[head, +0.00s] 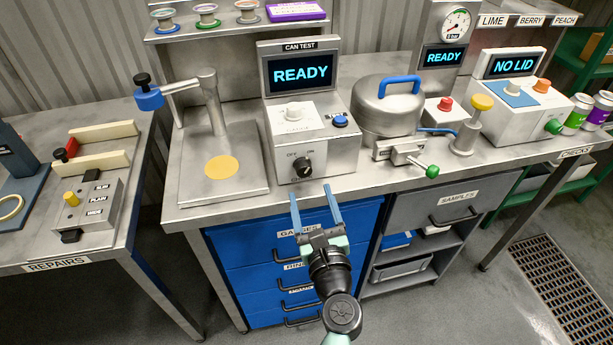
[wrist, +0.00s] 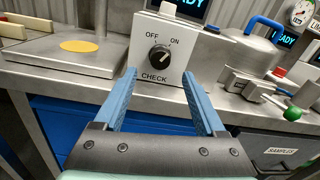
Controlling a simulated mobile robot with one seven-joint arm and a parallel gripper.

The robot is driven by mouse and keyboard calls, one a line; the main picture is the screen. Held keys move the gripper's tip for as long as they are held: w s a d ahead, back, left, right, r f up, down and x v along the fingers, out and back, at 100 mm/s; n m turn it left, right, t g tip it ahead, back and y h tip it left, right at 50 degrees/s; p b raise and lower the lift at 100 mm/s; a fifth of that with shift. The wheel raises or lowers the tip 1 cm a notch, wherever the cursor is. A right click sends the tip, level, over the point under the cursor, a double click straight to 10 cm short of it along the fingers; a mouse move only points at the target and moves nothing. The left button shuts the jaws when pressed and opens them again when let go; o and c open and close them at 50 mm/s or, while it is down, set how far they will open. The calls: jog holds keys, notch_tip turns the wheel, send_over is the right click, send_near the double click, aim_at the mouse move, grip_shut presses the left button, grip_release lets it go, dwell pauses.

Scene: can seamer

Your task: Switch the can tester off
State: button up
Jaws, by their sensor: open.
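The can tester (head: 298,130) is a grey box on the steel bench, with a "CAN TEST" screen (head: 300,74) reading "READY". Its front has a black rotary knob (head: 303,165) between OFF and ON marks. In the wrist view the knob (wrist: 160,58) shows its pointer line tilted up to the right, toward ON, above the word CHECK. A blue button (head: 340,121) and a white button sit on its top. My gripper (head: 316,190) is open and empty, below and in front of the knob. Its two blue fingers (wrist: 160,80) point at the tester's front, apart from the knob.
A stand with a blue-tipped arm (head: 215,130) is left of the tester. A steel pot with a blue handle (head: 388,105) and a green-knobbed clamp (head: 410,157) are right of it. Blue drawers (head: 240,245) lie below the bench edge.

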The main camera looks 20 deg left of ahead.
aim_at(305, 173)
jog(key=x, duration=0.6)
jog(key=shift+b, duration=0.35)
grip_shut()
